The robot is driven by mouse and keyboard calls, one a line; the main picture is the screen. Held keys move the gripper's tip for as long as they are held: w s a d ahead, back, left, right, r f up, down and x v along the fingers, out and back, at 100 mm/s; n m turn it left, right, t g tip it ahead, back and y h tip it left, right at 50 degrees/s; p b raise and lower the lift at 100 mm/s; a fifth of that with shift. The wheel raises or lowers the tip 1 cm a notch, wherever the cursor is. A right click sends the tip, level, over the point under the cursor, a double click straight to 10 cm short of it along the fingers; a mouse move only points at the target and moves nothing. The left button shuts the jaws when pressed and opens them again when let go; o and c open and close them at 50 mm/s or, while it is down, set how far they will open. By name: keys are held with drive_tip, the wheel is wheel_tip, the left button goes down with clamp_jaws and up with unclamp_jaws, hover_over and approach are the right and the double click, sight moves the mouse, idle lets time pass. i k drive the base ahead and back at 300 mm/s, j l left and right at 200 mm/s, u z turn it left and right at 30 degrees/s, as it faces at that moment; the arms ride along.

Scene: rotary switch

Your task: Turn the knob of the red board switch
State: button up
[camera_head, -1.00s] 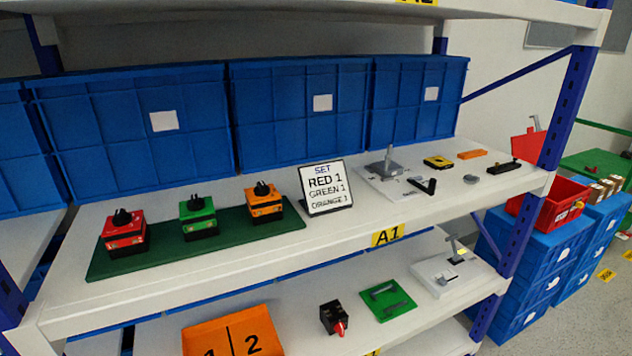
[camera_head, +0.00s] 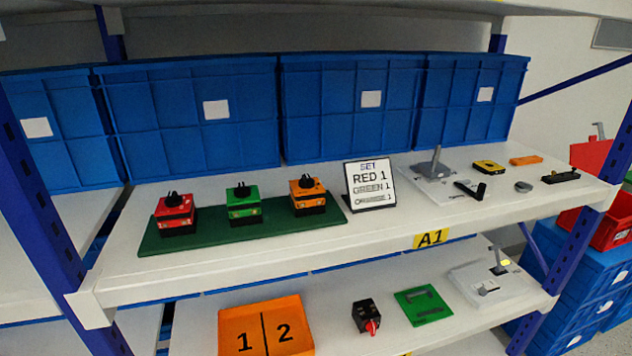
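The red board switch (camera_head: 175,217) is a red box on a dark base with a black knob (camera_head: 173,200) on top. It stands at the left end of a dark green board (camera_head: 245,232) on the upper shelf. A green switch (camera_head: 243,208) stands in the middle of the board and an orange switch (camera_head: 307,198) at its right. The knob's exact setting is too small to tell. My gripper is not in view.
Blue crates (camera_head: 190,135) line the back of the shelf (camera_head: 350,225). Small parts, such as a yellow piece (camera_head: 488,166), lie at the right. The lower shelf holds an orange 1-2 tray (camera_head: 266,325). A blue post (camera_head: 45,190) stands at the left.

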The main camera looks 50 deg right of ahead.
sight(172, 199)
drive_tip(key=i+j+z, duration=0.35)
drive_tip(key=j, duration=0.3)
drive_tip(key=i+j+z, duration=0.2)
drive_tip(key=j, duration=0.2)
